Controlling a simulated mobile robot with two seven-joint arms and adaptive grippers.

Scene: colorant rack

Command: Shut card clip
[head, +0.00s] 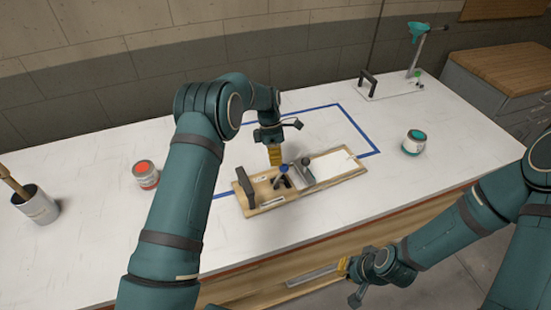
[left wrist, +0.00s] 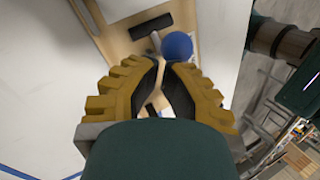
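The card clip is on a wooden board (head: 265,206) on the white table, with a dark upright handle (head: 244,187) at its left end and a white card (head: 333,166) to the right. A lever with a blue knob (head: 283,169) stands up near the board's middle. My left gripper (head: 275,163) points down just behind the knob. In the left wrist view its yellow fingers (left wrist: 165,66) are nearly together at the tips, with the blue knob (left wrist: 177,46) just beyond them; contact is unclear. My right gripper (head: 343,267) is low in front of the table, its fingers partly hidden.
Blue tape (head: 340,108) outlines a rectangle around the work area. A red-topped can (head: 146,176) and a grey pot with a stick (head: 38,206) stand left. A teal-topped jar (head: 413,143) stands right, and a stand with a teal funnel (head: 417,30) is at the back.

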